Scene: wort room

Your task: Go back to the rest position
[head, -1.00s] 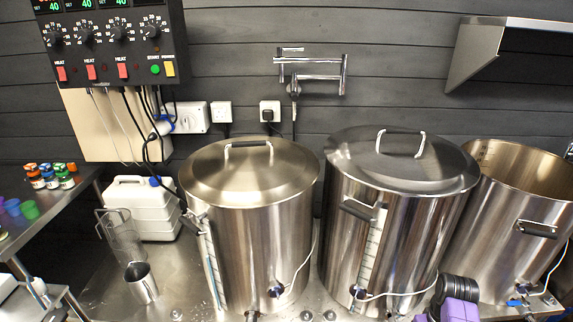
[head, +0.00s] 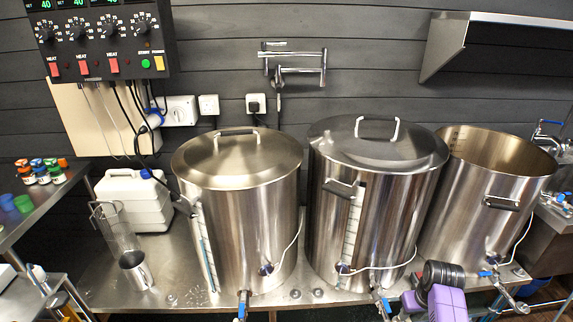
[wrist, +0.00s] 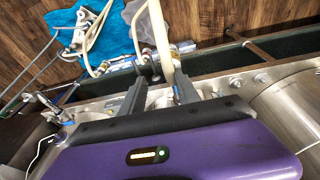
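My gripper (wrist: 160,82) shows in the wrist view with two dark fingers apart. A beige hose (wrist: 159,35) passes through the line of the gap between them; it seems to lie beyond the fingers, with no grip on it visible. The purple housing of my wrist fills the bottom of that view. In the head view, purple and black parts of my arm show at the bottom right, in front of the middle kettle (head: 375,220) and the open kettle (head: 480,210). My fingertips cannot be made out there.
In the wrist view, a blue cloth (wrist: 100,40) lies on the wooden floor (wrist: 240,20).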

